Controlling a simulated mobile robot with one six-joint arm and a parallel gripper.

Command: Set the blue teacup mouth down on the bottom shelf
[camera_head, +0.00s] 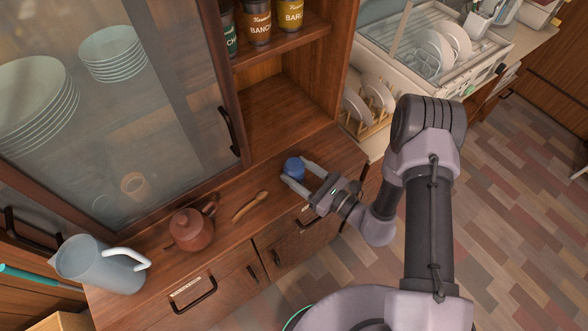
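The blue teacup (293,168) is small in the head view, at the right end of the wooden counter. My gripper (295,170) reaches in from the right with its two fingers spread, one on each side of the cup. I cannot tell whether the fingers touch the cup, whether it rests on the counter, or which way its mouth faces. The bottom shelf (282,112) is the bare floor of the open cabinet bay behind the cup, below the shelf of canisters.
A wooden spoon (249,206), a brown teapot (191,229) and a grey pitcher (101,264) stand or lie left along the counter. A glass cabinet door (120,110) borders the bay's left side. A dish rack (430,50) with plates is at the right.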

